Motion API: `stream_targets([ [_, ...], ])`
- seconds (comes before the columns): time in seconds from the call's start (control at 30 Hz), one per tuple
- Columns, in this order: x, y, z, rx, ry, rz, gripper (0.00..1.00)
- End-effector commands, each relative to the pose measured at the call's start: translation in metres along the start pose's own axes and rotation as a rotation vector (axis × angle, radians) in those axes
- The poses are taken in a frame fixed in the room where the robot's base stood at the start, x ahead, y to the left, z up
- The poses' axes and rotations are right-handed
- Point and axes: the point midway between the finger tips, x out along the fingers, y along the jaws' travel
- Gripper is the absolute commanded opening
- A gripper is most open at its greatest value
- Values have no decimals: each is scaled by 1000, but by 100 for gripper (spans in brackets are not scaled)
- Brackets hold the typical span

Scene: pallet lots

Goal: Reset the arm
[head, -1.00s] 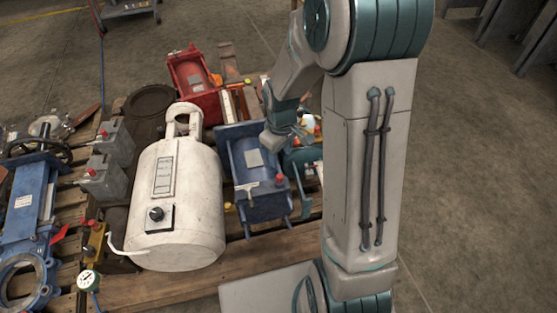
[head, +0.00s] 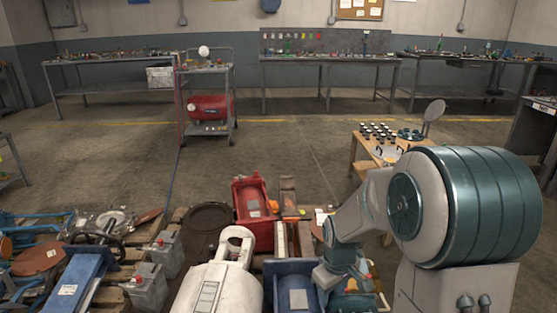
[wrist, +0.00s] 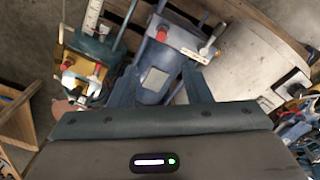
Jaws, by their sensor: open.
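My arm (head: 450,208) stands at the right of the head view, bent over the pallet's right side. My gripper (wrist: 160,82) shows in the wrist view with its two fingers apart and nothing between them. It points down toward a blue boxy unit (wrist: 160,62) with a pale label and a red cap. That blue unit (head: 295,285) is also at the bottom of the head view, beside the arm's end. The fingertips seem to be above it; I cannot tell the exact gap.
A white tank (head: 218,285), a red unit (head: 253,208) and grey boxes (head: 150,288) crowd the pallet. A small wooden table (head: 362,152) with dark-topped items stands behind the arm. A red-loaded cart (head: 208,128) and workbenches (head: 325,57) are farther back; open floor lies between.

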Motion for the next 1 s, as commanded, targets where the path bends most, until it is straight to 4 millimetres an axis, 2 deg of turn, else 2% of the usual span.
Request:
stream_targets([
  [0.03, -37, -1, 3, 21, 11, 11, 44],
  [0.1, -72, -5, 9, 60, 22, 23, 44],
  [0.3, -164, -16, 31, 178, 56, 48, 44],
  [0.6, -288, -39, 68, 354, 119, 65, 44],
  [0.8, -358, -55, 93, 465, 164, 61, 44],
  [0.9, -382, -61, 104, 511, 181, 56, 44],
  [1.0, -396, -66, 111, 542, 194, 52, 44],
])
